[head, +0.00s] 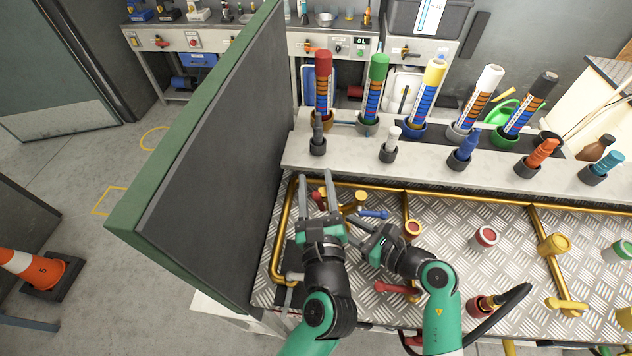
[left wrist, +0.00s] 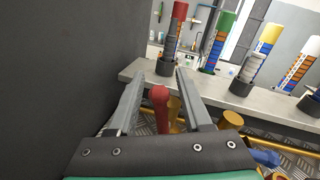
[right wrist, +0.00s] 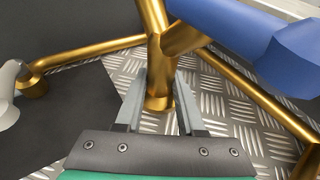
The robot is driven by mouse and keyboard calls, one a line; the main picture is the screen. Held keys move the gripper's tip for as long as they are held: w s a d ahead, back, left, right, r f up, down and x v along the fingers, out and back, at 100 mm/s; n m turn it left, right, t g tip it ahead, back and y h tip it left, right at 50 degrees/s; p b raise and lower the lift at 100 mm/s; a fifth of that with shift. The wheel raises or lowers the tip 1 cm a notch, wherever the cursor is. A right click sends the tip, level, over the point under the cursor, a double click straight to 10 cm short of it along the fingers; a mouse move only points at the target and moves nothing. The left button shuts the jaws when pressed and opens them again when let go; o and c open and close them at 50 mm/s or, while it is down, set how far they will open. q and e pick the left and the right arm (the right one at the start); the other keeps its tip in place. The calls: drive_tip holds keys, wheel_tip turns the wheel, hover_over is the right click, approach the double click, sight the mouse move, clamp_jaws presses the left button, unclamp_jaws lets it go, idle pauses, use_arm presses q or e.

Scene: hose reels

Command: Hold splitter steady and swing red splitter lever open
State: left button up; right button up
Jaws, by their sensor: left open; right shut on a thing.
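The splitter is a brass branching pipe fitting (head: 352,206) on the diamond-plate deck. Its red lever (head: 317,199) is on the left and its blue lever (head: 374,213) on the right. My left gripper (head: 316,176) is open. In the left wrist view the red lever (left wrist: 160,102) stands upright between its fingers, with space on both sides. My right gripper (right wrist: 160,85) is shut on the splitter's brass stem (right wrist: 158,98), one finger on each side. The blue lever (right wrist: 235,35) looms large at upper right in the right wrist view. In the head view my left gripper partly hides the splitter.
A tall dark green-edged panel (head: 215,160) stands close on the left of my left arm. A pale shelf (head: 350,152) with several coloured nozzles runs behind. Brass pipes (head: 406,208) cross the deck. A red-handled valve (head: 396,288) lies in front of my right gripper.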

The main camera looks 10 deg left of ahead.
use_arm(q)
clamp_jaws()
drive_tip(key=m, duration=0.1)
drive_tip(key=d+m, duration=0.1)
drive_tip(key=m, duration=0.1)
drive_tip(key=shift+d+r+t, duration=0.15)
drive_tip(key=shift+t, duration=0.15)
unclamp_jaws()
